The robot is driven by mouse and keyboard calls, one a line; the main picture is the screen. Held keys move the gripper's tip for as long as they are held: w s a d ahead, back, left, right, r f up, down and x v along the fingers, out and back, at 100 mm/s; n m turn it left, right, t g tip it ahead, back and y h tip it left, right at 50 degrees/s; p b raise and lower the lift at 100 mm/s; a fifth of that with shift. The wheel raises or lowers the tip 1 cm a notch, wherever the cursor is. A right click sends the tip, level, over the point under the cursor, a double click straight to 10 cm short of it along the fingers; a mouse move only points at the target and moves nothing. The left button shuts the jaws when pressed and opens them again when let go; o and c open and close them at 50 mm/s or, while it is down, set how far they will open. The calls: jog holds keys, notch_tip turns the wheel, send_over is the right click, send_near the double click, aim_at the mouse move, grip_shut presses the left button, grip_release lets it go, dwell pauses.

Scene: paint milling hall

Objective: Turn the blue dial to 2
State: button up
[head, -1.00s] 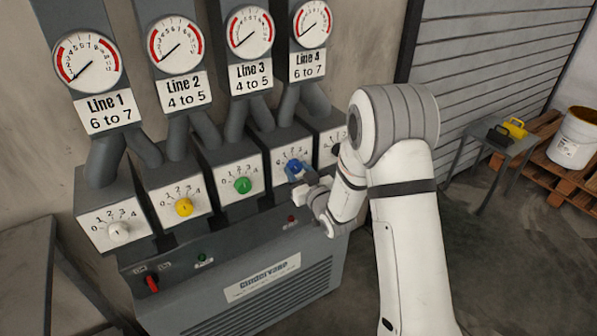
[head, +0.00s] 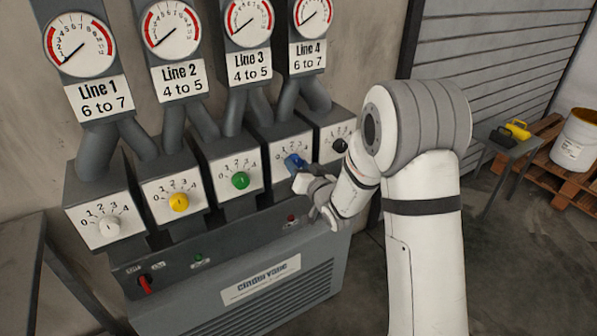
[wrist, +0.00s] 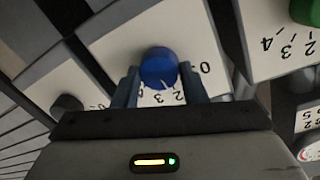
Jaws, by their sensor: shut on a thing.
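The blue dial (head: 292,160) is on a white scale panel, the fourth from the left in the row. It also shows in the wrist view (wrist: 158,66), where the panel appears upside down. My gripper (wrist: 160,76) is shut on the dial, with one dark finger on each side of its rim. In the wrist view the 0, 2 and 3 of its scale show near the fingers; part of the scale is hidden. A small pale mark on the dial faces the 2 and 3 side, but I cannot tell its exact reading.
The green dial (head: 240,180) is on the panel to the left and the black dial (head: 340,145) to the right. Yellow (head: 178,202) and white (head: 108,227) dials are farther left. A console with a red switch (head: 146,284) stands below. Gauges and pipes rise above.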

jog(key=shift+m, duration=0.4)
jog(key=o, duration=1)
jog(key=shift+c, duration=0.2)
jog(key=b+v, duration=0.1)
jog(key=v, duration=0.6)
jog(key=shift+s+d, duration=0.2)
jog(key=shift+s, duration=0.1)
